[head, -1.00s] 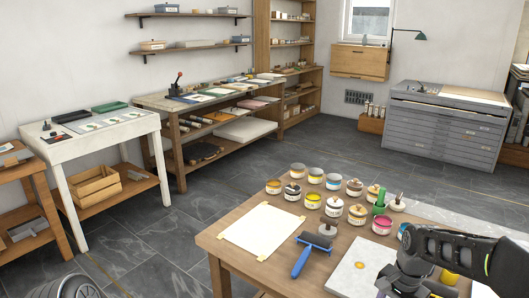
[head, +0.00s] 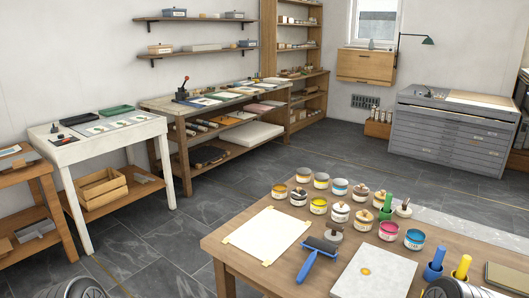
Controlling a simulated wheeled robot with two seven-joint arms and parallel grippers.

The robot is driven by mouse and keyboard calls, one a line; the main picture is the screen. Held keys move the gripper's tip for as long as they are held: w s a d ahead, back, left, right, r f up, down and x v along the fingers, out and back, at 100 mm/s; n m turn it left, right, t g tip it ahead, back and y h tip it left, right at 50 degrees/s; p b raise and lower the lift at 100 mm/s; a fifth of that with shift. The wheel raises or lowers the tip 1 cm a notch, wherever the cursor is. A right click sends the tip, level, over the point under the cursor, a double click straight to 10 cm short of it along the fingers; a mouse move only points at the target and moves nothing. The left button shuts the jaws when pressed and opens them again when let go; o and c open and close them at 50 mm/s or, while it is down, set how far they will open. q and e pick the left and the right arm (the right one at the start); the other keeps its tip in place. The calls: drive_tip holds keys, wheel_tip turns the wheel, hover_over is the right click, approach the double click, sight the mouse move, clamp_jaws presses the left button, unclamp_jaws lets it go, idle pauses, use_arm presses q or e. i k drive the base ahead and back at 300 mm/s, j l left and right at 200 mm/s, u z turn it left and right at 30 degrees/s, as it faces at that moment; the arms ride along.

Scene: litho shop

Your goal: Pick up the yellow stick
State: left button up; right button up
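The yellow stick (head: 463,266) stands upright, slightly tilted, near the front right of the wooden table (head: 232,252). Its lower end widens into a yellow base. A similar blue stick (head: 437,259) stands just to its left. Neither of my grippers shows in the head view. Only dark rounded parts of mine show at the bottom edge, one at the left and one just below the yellow stick. Nothing is seen holding the yellow stick.
A pale stone slab (head: 376,271) lies left of the sticks, and a blue-handled roller (head: 317,251) lies beside it. Several ink tins (head: 341,212) stand behind. A taped white sheet (head: 267,235) covers the table's left.

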sight(465, 262)
drive_tip(key=z, duration=1.4)
